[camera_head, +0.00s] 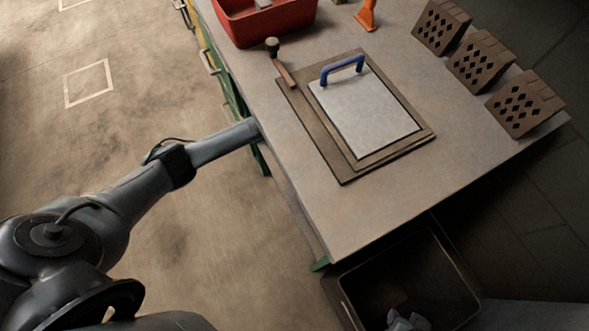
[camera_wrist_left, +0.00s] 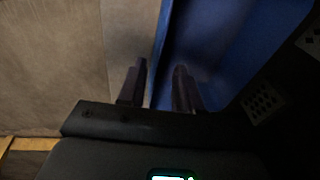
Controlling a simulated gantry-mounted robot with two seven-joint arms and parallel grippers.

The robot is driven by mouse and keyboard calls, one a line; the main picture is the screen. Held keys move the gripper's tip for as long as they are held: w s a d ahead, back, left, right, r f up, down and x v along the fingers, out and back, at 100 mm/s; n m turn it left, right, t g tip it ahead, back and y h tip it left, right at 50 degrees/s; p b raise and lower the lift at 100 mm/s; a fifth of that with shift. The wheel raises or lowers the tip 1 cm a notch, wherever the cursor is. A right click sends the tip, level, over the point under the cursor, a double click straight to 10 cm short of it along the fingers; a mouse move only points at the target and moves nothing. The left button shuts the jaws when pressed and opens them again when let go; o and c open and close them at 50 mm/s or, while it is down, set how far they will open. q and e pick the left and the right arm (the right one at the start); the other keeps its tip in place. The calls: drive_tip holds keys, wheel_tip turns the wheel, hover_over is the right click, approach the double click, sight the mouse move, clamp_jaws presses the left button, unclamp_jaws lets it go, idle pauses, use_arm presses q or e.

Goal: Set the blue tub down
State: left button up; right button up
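The blue tub (camera_wrist_left: 225,45) fills the upper right of the left wrist view, with one wall edge running down the middle. My left gripper (camera_wrist_left: 160,75) straddles this wall, one finger on the outer side and the other over the inside. The fingers stand apart with a visible gap around the wall, so it looks open. In the head view my left arm reaches to the table's left edge; its gripper and the tub are hidden there. My right gripper is in neither view.
The table (camera_head: 350,225) holds a red tub (camera_head: 265,25), a board with a blue-handled plate (camera_head: 365,115) and several hollow bricks (camera_head: 480,60). A dark bin (camera_head: 455,265) stands by its near end. Open floor (camera_head: 200,245) lies left.

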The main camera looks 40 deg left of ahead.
use_arm(q)
drive_tip(key=s+d+r+n+t, duration=0.2)
drive_tip(key=s+d+n, duration=0.15)
drive_tip(key=d, duration=0.25)
drive_tip(key=s+d+r+n+t, duration=0.2)
drive_tip(key=d+r+n, duration=0.1)
drive_tip(key=d+n, duration=0.15)
drive_tip(key=s+a+r+n+y, duration=0.1)
drive_tip(key=s+a+r+n, duration=0.3)
drive_tip(key=s+a+n, duration=0.1)
drive_tip(key=s+a+r+n+g, duration=0.1)
drive_tip(key=s+a+r+n, duration=0.3)
drive_tip(key=s+n, duration=0.4)
drive_tip(key=shift+s+a+r+y, duration=0.4)
drive_tip(key=shift+s+a, duration=0.3)
drive_tip(key=shift+s, duration=0.4)
